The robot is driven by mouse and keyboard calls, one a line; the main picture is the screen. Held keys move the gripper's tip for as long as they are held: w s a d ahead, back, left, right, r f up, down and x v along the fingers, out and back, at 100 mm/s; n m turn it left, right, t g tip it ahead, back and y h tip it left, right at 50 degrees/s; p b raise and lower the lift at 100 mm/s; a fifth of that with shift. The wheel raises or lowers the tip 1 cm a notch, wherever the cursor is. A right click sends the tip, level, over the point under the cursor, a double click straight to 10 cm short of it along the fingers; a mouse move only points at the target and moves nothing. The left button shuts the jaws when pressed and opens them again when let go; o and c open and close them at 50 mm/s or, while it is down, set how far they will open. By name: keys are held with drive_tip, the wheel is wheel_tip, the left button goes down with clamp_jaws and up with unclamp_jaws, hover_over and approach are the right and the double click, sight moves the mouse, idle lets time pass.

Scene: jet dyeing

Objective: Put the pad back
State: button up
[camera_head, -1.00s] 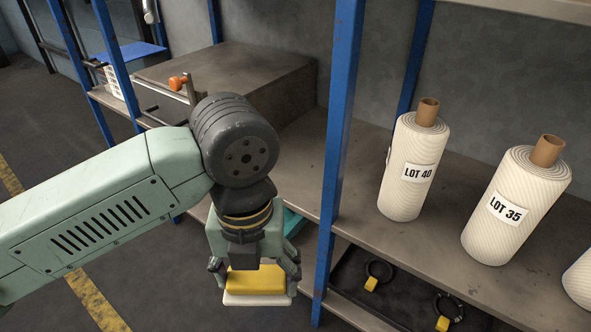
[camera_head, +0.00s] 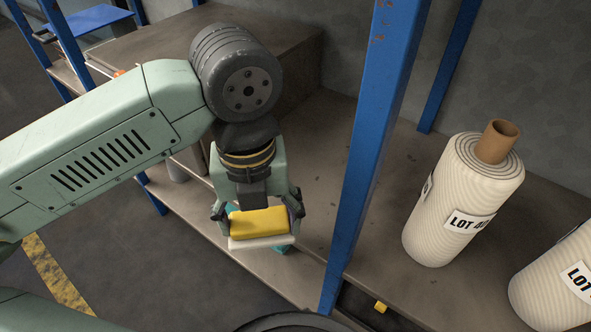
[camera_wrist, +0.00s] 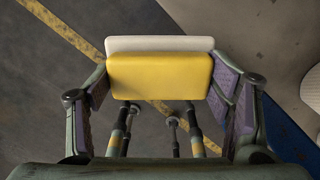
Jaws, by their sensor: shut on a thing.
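The pad (camera_head: 259,223) has a yellow upper part and a white lower part. My gripper (camera_head: 258,216) is shut on it, with a finger at each end of the pad. In the head view it hangs in front of the shelf's front edge, left of a blue post. The wrist view also shows the pad (camera_wrist: 160,76) between the purple-lined fingers, with dark floor behind it. A teal item (camera_head: 284,246) shows partly behind the pad on the shelf; most of it is hidden, so I cannot tell what it is.
A blue upright post (camera_head: 372,130) stands just right of my gripper. Right of it, on the shelf (camera_head: 395,235), stand a LOT 40 fabric roll (camera_head: 458,200) and another roll (camera_head: 562,275), cut off by the frame. A brown box-like block (camera_head: 265,65) is behind my arm.

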drive_tip(key=w+d, duration=0.1)
drive_tip(key=w, duration=0.3)
drive_tip(key=w+d+f, duration=0.1)
drive_tip(key=w+d, duration=0.1)
drive_tip(key=w, duration=0.2)
drive_tip(key=w+d, duration=0.2)
drive_tip(key=w, duration=0.3)
drive_tip(key=shift+d+f, duration=0.15)
drive_tip(key=shift+d, duration=0.05)
drive_tip(key=shift+f+b, duration=0.6)
drive_tip(key=shift+f, duration=1.15)
drive_tip(key=shift+f, duration=0.2)
drive_tip(key=o, duration=1)
drive_tip(key=shift+r, duration=0.1)
drive_tip(key=shift+r+p, duration=0.7)
drive_tip(key=shift+r, duration=3.15)
